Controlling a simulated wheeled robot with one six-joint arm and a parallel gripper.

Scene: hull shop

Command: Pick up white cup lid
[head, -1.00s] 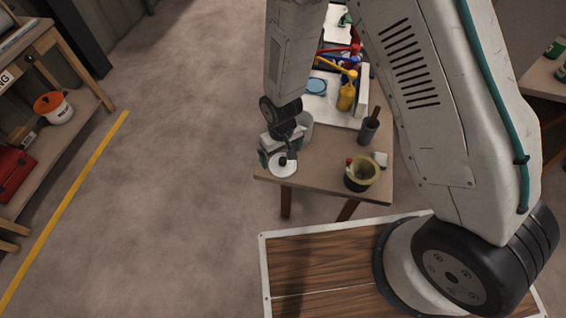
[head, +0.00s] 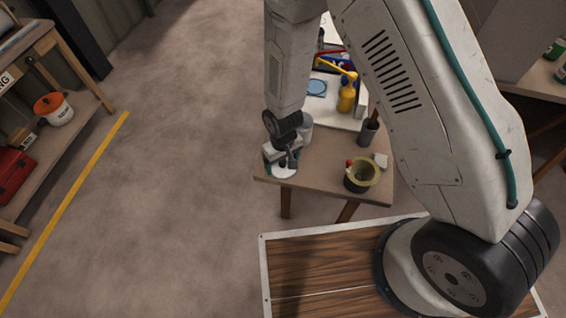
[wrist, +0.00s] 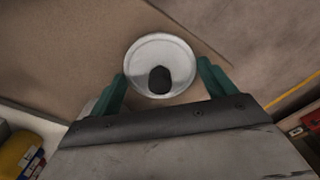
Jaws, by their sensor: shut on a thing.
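The white cup lid (head: 281,173) is a round white disc with a dark knob, at the near left corner of the wooden table (head: 325,165). In the wrist view the lid (wrist: 140,50) lies between the teal fingers of my gripper (wrist: 163,72), one on each side. My gripper (head: 281,163) is shut on the lid from above. Part of the lid's rim is hidden by the gripper in the head view. I cannot tell whether the lid touches the tabletop.
A yellow-rimmed pot (head: 362,174) stands to the right of the lid, with a small white piece (head: 381,160) beside it. A dark cup (head: 368,131), a grey cup (head: 306,128) and a yellow bottle (head: 347,98) stand farther back. Open floor lies left of the table.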

